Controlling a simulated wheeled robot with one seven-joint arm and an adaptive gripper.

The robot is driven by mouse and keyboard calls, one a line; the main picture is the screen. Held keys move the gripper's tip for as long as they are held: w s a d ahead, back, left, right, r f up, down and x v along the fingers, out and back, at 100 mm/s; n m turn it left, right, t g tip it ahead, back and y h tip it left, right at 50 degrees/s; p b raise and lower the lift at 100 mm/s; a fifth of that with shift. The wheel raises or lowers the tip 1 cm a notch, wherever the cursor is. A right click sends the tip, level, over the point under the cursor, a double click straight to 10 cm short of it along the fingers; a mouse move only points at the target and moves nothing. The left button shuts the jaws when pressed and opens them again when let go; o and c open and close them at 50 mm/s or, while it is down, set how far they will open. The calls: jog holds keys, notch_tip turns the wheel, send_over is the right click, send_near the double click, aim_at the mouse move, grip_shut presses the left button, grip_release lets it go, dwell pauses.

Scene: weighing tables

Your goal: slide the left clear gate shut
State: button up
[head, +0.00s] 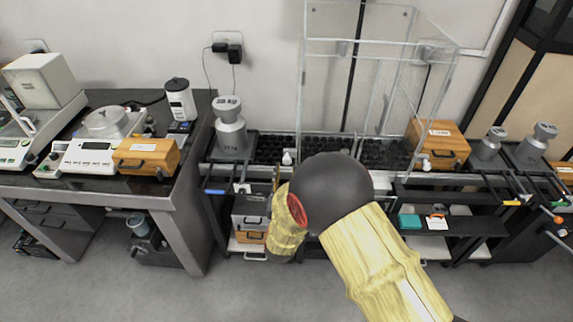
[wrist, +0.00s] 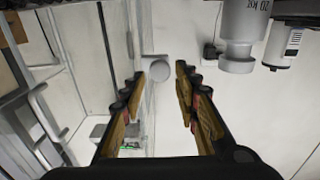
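The clear enclosure (head: 330,75) stands at the middle of the back table in the head view. A small white knob (head: 288,157) is at its left front, by the left clear gate. In the wrist view the white round knob (wrist: 159,70) sits beside a pale upright edge of the gate (wrist: 147,45). My gripper (wrist: 160,75) is open, with a finger on each side of the knob in the picture. I see no clear contact. In the head view my arm hides most of the gripper. How far the gate stands open is hard to tell.
A large grey weight (head: 231,135) stands just left of the enclosure; a weight (wrist: 238,40) also shows in the wrist view. A second white knob (head: 426,162) and a wooden box (head: 440,143) are at the right. Open shelves lie below.

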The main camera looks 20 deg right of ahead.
jog(key=v, duration=0.6)
jog(key=shift+s, duration=0.2)
